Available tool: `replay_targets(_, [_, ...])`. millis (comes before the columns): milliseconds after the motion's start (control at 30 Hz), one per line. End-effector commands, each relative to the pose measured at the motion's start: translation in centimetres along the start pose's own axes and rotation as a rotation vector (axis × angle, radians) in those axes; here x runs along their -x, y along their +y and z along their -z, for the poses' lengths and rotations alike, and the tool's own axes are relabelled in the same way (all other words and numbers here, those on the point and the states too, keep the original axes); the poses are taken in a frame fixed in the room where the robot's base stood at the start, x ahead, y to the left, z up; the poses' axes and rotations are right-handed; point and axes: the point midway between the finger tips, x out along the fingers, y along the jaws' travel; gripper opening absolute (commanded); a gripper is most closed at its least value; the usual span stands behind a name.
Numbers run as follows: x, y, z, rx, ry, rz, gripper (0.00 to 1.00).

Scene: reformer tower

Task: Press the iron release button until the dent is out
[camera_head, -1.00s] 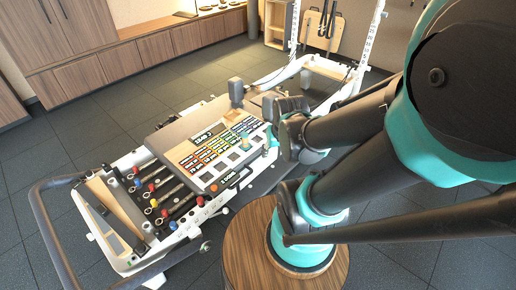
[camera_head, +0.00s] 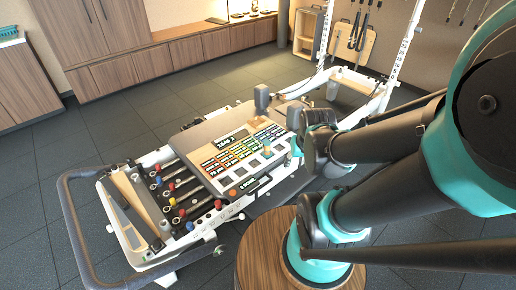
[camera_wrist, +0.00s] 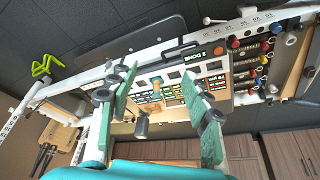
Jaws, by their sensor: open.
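A sloped console (camera_head: 205,150) lies on the reformer frame in the head view, with rows of coloured labelled keys (camera_head: 238,150), a small display and a row of dark square keys (camera_head: 240,172). An orange round button (camera_head: 233,192) sits on its front edge beside a "DONE" label. I cannot read which key is the iron release button, and no dent can be made out. My gripper (camera_wrist: 158,72) is open and empty in the wrist view, its green fingers on either side of part of the console (camera_wrist: 165,98). In the head view my gripper (camera_head: 308,148) is beside the console's right end.
Coloured knobs and dark springs (camera_head: 180,195) line the frame left of the console. A curved dark bar (camera_head: 75,225) rings the frame's left end. White uprights (camera_head: 400,60) stand behind. Dark tiled floor is clear at left.

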Motion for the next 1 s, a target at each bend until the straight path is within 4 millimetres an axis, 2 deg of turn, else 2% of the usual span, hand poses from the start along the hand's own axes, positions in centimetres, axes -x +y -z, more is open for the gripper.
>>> replay_targets(100, [0.00,0.00,0.00,0.000,0.000,0.000,0.47])
replay_targets(400, [0.00,0.00,0.00,0.000,0.000,0.000,0.09])
replay_targets(500, [0.00,0.00,0.00,0.000,0.000,0.000,0.00])
replay_targets(1000, [0.00,0.00,0.00,0.000,0.000,0.000,0.00])
